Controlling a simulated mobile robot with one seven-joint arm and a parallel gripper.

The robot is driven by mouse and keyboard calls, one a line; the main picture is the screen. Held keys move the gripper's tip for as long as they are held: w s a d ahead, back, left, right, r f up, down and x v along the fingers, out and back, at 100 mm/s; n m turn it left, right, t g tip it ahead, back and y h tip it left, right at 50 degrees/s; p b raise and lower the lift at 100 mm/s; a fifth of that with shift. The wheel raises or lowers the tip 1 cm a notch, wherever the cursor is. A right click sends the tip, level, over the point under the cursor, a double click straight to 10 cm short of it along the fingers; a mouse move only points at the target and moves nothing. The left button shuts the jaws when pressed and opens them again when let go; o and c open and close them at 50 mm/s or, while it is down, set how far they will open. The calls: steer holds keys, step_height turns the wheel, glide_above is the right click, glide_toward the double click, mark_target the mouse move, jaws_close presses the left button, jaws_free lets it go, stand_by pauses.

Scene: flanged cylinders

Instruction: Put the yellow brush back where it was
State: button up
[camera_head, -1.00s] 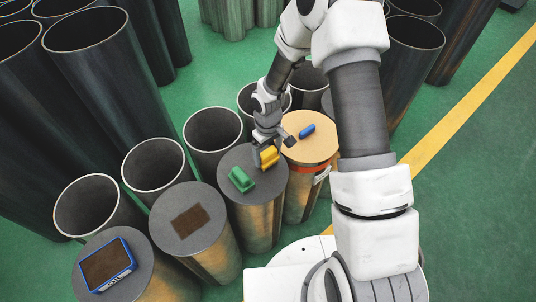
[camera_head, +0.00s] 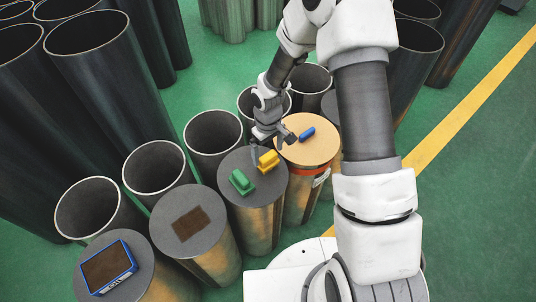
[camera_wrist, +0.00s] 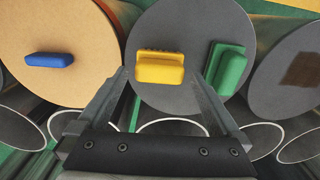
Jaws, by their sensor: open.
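The yellow brush (camera_head: 268,161) rests on a grey cylinder top (camera_head: 245,196), beside a green brush (camera_head: 242,181). In the wrist view the yellow brush (camera_wrist: 160,67) lies ahead of and between my fingertips, with the green brush (camera_wrist: 229,68) to its right. My gripper (camera_head: 269,147) is open and empty, just behind the yellow brush in the head view. In the wrist view both fingers of my gripper (camera_wrist: 163,78) are spread wide, apart from the yellow brush. A blue brush (camera_head: 307,134) lies on the tan cylinder top (camera_head: 318,150) to the right.
A grey top with a brown patch (camera_head: 190,223) and another with a blue-framed brown tray (camera_head: 109,268) stand to the left. Open pipes (camera_head: 154,168) stand close behind the row. Green floor (camera_head: 470,220) is free at the right.

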step_height(320, 180, up, 10)
steer(key=f+p, duration=0.1)
steer(key=p, duration=0.1)
step_height(320, 180, up, 11)
steer(key=m+t, duration=0.1)
steer(key=m, duration=0.1)
glide_above(268, 156)
steer(key=s+d, duration=0.2)
steer(key=d, duration=0.2)
steer(key=s+d+r+m+t, duration=0.2)
steer(key=s+r, duration=0.7)
steer(key=s+d+r+m+t, duration=0.2)
steer(key=s+d+r, duration=0.1)
steer(key=s+r, duration=0.5)
steer(key=shift+s+r+m+t, duration=0.3)
steer(key=shift+s+r+m, duration=0.1)
steer(key=shift+s, duration=0.25)
step_height(268, 156, up, 8)
steer(key=p, duration=0.8)
steer(key=shift+r, duration=0.25)
